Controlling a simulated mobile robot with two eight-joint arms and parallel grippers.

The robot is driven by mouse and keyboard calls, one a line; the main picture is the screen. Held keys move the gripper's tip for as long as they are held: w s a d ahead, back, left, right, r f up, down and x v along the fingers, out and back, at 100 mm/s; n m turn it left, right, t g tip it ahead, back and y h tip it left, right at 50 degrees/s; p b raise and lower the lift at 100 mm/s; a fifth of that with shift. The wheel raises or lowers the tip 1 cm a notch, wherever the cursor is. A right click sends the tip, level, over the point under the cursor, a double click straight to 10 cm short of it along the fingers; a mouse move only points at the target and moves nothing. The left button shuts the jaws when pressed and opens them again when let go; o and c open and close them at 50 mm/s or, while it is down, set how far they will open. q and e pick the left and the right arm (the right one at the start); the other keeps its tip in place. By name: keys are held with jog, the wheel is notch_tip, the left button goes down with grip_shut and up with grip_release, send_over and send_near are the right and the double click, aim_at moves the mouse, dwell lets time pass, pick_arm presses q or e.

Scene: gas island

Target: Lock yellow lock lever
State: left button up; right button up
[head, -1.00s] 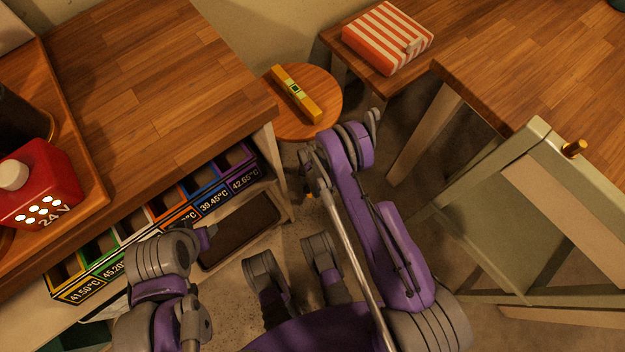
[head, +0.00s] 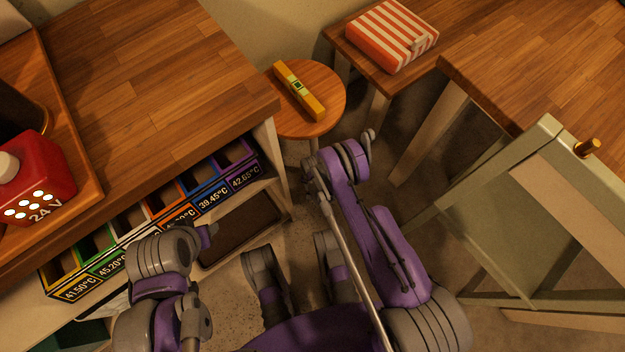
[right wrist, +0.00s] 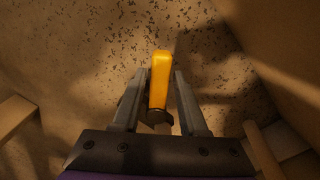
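In the right wrist view, my right gripper (right wrist: 159,78) points down at the speckled floor, with its two fingers apart. A smooth yellow handle-like piece (right wrist: 158,80) with a dark end stands between them. I cannot tell whether the fingers touch it, or whether it is the lock lever. In the head view, my right arm (head: 400,255) reaches forward in the middle, and its fingertips are hidden. My left arm (head: 158,258) is bent at the lower left, and its fingers do not show. No lock is clearly recognisable.
A round stool (head: 330,112) carries a yellow spirit level (head: 312,104). A striped box (head: 390,35) sits on the back table. A wooden counter (head: 150,60) with labelled bins (head: 130,225) is at left. A greenish frame (head: 470,220) with a brass peg (head: 588,148) stands at right.

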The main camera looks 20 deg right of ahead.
grip_shut()
dwell(1.1)
